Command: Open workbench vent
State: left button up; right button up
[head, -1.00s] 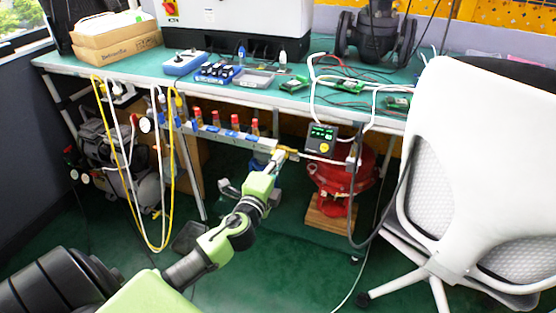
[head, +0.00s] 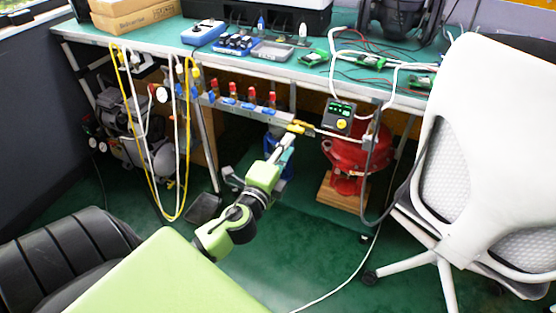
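A manifold rail (head: 243,108) with several red-topped valves runs under the front edge of the workbench. A yellow handle (head: 300,127) sits at its right end, roughly in line with the rail and the pipe to the right. My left gripper (head: 286,143) is just below and left of this handle, with a small gap seeming to lie between them. Its fingers are too small to tell whether they are open or shut. No held thing shows. My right gripper is not in view.
A positioner box with a lit display (head: 340,116) sits above a red actuator (head: 346,156) to the right. A white chair (head: 490,150) stands at the right. Yellow and white hoses (head: 152,190) hang at the left.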

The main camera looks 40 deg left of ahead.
pick_arm(q)
jog(key=v, duration=0.6)
jog(key=shift+s, duration=0.1)
